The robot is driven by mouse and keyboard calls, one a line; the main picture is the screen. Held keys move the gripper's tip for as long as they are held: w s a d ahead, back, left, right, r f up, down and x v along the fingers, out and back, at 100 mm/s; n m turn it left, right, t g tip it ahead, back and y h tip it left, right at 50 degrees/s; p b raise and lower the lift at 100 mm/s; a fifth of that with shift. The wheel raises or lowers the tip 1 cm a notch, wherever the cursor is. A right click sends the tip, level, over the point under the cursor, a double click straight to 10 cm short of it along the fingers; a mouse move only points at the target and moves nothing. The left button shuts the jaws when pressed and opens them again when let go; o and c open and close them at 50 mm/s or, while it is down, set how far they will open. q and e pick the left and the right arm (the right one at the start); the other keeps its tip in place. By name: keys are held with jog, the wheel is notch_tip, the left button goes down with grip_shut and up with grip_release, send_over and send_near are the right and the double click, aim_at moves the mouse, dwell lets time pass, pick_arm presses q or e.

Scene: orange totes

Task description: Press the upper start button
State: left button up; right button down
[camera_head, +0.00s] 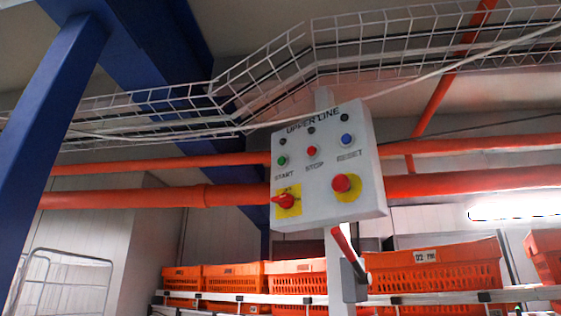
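A white control box (328,200) labelled "UPPER LINE" is right of the middle of the head view, on a pale post. Its green start button (282,161) is at the upper left of its face, above the word START. A red stop button (311,152) and a blue reset button (346,139) sit to its right. Lower are a red rotary switch (285,201) on a yellow plate and a red mushroom button (342,184) on a yellow plate. Neither of my grippers is in view.
Orange totes (430,270) stand in a row on a railed conveyor (420,299) behind and below the box. Orange pipes (150,198) run behind it, with a wire cable tray (400,50) above. Blue beams (50,110) stand at left, and a wire rack (65,285) at lower left.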

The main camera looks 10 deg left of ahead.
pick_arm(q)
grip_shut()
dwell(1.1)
